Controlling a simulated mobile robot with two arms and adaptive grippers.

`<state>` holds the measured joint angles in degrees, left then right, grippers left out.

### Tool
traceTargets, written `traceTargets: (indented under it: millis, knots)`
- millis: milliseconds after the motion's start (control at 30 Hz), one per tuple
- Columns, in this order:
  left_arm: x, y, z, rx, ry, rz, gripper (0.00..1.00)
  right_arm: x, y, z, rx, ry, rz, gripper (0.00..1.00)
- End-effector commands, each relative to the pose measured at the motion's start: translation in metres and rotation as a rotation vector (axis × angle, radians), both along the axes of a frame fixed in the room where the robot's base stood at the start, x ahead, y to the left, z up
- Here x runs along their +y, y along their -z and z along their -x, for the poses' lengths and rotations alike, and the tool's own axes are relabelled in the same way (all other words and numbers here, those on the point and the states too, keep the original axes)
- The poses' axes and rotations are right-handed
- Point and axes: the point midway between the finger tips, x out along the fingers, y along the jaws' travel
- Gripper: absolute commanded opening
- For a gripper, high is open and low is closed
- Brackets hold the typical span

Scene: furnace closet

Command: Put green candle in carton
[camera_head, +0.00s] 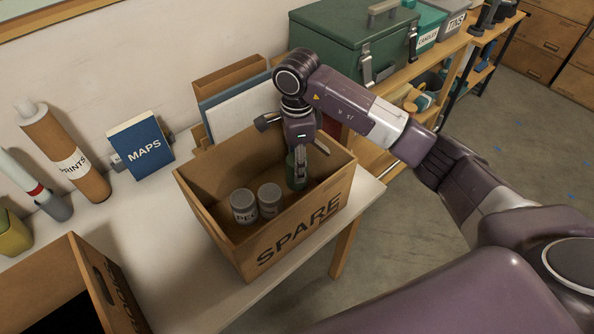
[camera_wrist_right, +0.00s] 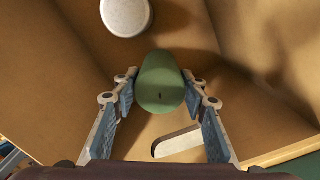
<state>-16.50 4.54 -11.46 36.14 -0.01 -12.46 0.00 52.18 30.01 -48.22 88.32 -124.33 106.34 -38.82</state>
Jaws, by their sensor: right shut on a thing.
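The green candle (camera_head: 296,172) is upright inside the carton (camera_head: 300,232), a brown box marked SPARE, near its right end. My right gripper (camera_head: 302,158) reaches down into the carton and is shut on the candle. In the right wrist view the candle (camera_wrist_right: 160,85) sits between the two fingers of the gripper (camera_wrist_right: 162,100), with the carton's inner walls around it. I cannot tell whether the candle's base touches the carton floor. My left gripper is not in view.
Two grey-lidded cans (camera_head: 257,203) stand in the carton, left of the candle. A second box (camera_head: 75,285) stands at the lower left. A blue MAPS book (camera_head: 141,146) and a PRINTS tube (camera_head: 66,155) stand behind. A green toolbox (camera_head: 350,45) is behind the carton.

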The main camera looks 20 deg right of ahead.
Motion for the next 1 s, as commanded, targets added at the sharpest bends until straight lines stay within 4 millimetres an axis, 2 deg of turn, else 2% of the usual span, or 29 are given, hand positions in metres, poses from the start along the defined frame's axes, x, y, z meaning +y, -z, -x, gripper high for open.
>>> traceTargets:
  millis: [233, 600, 633, 800, 1000]
  knots:
    - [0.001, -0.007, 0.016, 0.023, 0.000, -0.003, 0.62, 0.000, 0.034, 0.001, 0.003, 0.000, -0.001, 0.11]
    - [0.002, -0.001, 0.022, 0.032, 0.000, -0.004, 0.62, 0.000, 0.042, 0.000, 0.000, -0.001, 0.000, 0.11]
    - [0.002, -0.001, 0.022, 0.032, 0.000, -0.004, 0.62, 0.000, 0.042, 0.001, 0.001, -0.001, 0.001, 0.41]
    - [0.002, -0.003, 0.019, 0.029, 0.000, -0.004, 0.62, 0.000, 0.040, 0.001, 0.001, -0.001, 0.000, 0.57]
    - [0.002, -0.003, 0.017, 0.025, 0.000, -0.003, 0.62, 0.000, 0.040, 0.001, 0.002, -0.001, 0.000, 0.57]
